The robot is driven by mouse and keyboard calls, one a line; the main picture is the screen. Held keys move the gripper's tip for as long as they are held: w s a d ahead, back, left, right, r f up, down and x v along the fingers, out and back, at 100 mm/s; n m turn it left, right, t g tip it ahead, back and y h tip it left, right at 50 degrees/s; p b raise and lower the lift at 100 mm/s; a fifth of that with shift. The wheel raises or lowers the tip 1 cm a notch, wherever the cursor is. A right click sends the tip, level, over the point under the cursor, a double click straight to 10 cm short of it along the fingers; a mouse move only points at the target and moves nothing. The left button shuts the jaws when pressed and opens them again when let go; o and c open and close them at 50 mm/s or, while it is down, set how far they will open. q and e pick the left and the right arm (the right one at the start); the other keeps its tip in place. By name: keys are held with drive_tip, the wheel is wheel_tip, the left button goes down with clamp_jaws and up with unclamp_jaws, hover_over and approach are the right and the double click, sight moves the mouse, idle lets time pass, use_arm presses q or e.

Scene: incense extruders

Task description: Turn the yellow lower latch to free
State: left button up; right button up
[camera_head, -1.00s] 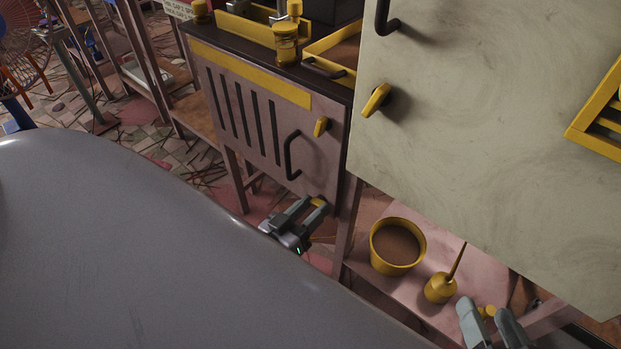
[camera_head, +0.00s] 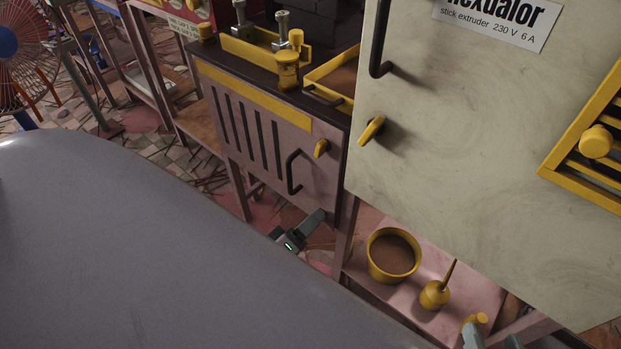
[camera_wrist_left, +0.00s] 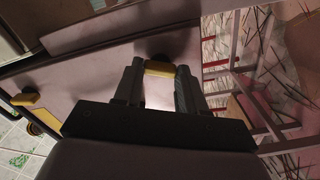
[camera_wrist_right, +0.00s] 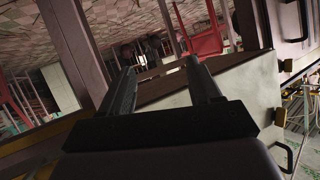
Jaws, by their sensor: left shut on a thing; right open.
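A yellow latch (camera_wrist_left: 158,68) on the pink slotted panel (camera_head: 265,135) sits between the fingertips of my left gripper (camera_wrist_left: 159,80) in the left wrist view. The left gripper is shut on it. In the head view my left gripper (camera_head: 312,220) is at the panel's lower right corner and hides this latch. A second yellow latch (camera_head: 321,147) sits higher on the same panel, beside the black handle (camera_head: 292,172); it shows in the left wrist view too (camera_wrist_left: 27,99).
A large cream panel (camera_head: 450,180) with its own yellow latch (camera_head: 371,130) stands at the right. A yellow bucket (camera_head: 392,255) and an oil can (camera_head: 434,295) stand on the low pink shelf (camera_head: 375,287) under it. A fan (camera_head: 22,60) is at far left.

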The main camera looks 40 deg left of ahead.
use_arm(q)
drive_tip(key=shift+n, duration=0.8)
use_arm(e)
drive_tip(key=shift+s+d, duration=0.1)
use_arm(q)
drive_tip(key=o, duration=1.1)
drive_tip(key=shift+c, duration=0.2)
drive_tip(key=s+p, duration=0.1)
drive_tip(key=s, duration=0.6)
drive_tip(key=shift+a+p, duration=0.3)
use_arm(e)
drive_tip(key=shift+s+d+h, duration=0.3)
drive_tip(key=shift+d, duration=0.4)
